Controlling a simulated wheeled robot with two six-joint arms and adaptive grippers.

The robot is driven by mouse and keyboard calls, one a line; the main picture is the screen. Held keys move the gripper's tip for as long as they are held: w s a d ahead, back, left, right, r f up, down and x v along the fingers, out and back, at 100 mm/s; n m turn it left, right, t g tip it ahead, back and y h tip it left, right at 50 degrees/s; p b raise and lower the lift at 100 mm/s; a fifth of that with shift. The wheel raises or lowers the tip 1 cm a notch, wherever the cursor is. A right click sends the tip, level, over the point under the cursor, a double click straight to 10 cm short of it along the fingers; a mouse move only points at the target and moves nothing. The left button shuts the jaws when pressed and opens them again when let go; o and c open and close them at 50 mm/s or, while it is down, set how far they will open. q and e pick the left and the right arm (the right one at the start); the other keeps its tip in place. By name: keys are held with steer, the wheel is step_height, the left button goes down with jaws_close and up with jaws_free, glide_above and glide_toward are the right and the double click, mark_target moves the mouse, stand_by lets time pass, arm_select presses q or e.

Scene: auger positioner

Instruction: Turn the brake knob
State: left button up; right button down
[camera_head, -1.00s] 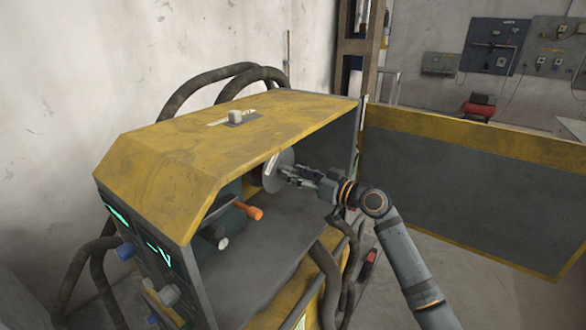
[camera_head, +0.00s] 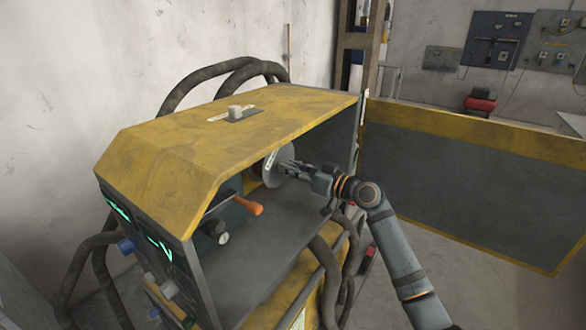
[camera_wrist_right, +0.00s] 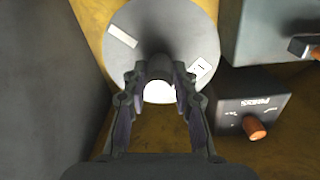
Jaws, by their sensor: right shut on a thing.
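A round grey disc (camera_head: 277,165) with pale labels stands inside the open yellow and grey machine housing (camera_head: 290,112). It also shows in the wrist view (camera_wrist_right: 190,35). At its middle is a dark hub knob with a bright white face (camera_wrist_right: 158,90), which looks like the brake knob. My right gripper (camera_head: 288,168) reaches into the housing from the right. In the wrist view its fingers (camera_wrist_right: 158,98) are on either side of the knob, shut on it. In the head view the fingers and disc hide the knob. My left gripper is out of view.
An orange-ended handle (camera_head: 248,208) sticks out nearer the housing's front. In the wrist view a small dark box (camera_wrist_right: 250,100) with an orange knob (camera_wrist_right: 254,128) sits right of the fingers. The housing's dark side wall (camera_wrist_right: 40,80) is close on the left. Hoses (camera_head: 325,280) hang outside.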

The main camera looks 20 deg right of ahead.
steer(key=shift+m, duration=0.3)
steer(key=shift+r+m+p, duration=0.1)
steer(key=shift+m+p, duration=1.6)
steer(key=shift+m, duration=2.4)
steer(key=c, duration=1.1)
jaws_free()
steer(key=shift+d, duration=0.1)
steer(key=shift+o, duration=0.2)
